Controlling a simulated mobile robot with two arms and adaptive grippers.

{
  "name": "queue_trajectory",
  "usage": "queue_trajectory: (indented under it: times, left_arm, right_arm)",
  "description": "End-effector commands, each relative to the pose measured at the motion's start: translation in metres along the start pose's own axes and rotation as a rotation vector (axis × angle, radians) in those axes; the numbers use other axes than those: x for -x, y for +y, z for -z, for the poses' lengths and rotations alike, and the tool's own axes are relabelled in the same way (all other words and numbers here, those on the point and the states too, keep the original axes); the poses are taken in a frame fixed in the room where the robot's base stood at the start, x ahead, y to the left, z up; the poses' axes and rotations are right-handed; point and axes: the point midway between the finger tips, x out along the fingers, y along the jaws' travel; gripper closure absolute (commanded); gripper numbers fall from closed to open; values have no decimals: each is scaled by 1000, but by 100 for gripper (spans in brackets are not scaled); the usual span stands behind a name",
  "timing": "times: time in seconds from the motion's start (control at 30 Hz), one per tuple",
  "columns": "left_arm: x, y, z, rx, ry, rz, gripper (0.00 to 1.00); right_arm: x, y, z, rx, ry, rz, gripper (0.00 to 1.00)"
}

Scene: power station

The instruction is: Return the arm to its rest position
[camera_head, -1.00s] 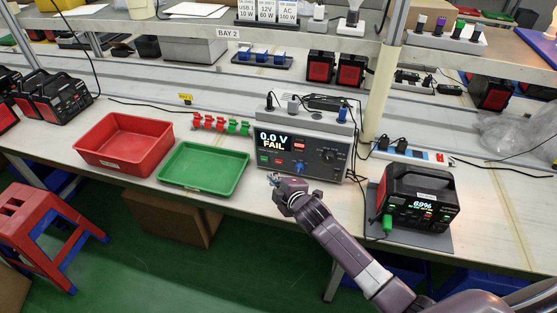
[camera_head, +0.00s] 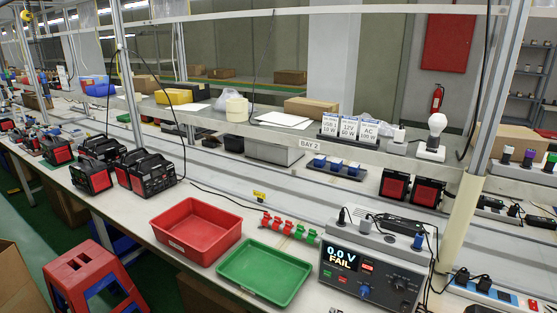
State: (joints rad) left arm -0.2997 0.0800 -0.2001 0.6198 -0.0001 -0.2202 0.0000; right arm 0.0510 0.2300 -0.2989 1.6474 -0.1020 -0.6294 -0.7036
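Neither of my grippers shows clearly in the head view, and no arm link is visible. The tester (camera_head: 372,275) stands on the bench at the lower right, its display reading 0.0 V and FAIL. A red tray (camera_head: 197,232) and a green tray (camera_head: 264,272) are on the bench to its left, and both look empty.
Several red and green connectors (camera_head: 287,227) lie behind the green tray. Black power stations (camera_head: 149,173) stand on the bench at left. A red stool (camera_head: 92,280) stands on the floor at lower left. A shelf with load boxes and a bulb (camera_head: 437,124) runs above the bench.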

Motion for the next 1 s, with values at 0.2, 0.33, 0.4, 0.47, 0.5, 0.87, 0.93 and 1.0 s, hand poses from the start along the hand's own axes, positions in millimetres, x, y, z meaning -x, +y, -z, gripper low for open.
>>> queue_trajectory:
  times: [0.2, 0.33, 0.4, 0.47, 0.5, 0.87, 0.93, 1.0]
  left_arm:
    - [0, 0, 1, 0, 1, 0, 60]
    - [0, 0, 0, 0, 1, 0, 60]
    - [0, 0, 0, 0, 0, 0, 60]
    - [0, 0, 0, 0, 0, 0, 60]
    - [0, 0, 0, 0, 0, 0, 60]
    - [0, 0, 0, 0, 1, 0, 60]
    - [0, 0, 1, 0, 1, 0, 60]
    - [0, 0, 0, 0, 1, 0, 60]
  right_arm:
    - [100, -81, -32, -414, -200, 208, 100]
    - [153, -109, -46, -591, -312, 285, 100]
    - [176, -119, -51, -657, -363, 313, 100]
    - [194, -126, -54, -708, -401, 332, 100]
    - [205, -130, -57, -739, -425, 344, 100]
    - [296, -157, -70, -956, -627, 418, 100]
    - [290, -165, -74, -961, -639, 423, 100]
    - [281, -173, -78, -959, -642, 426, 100]
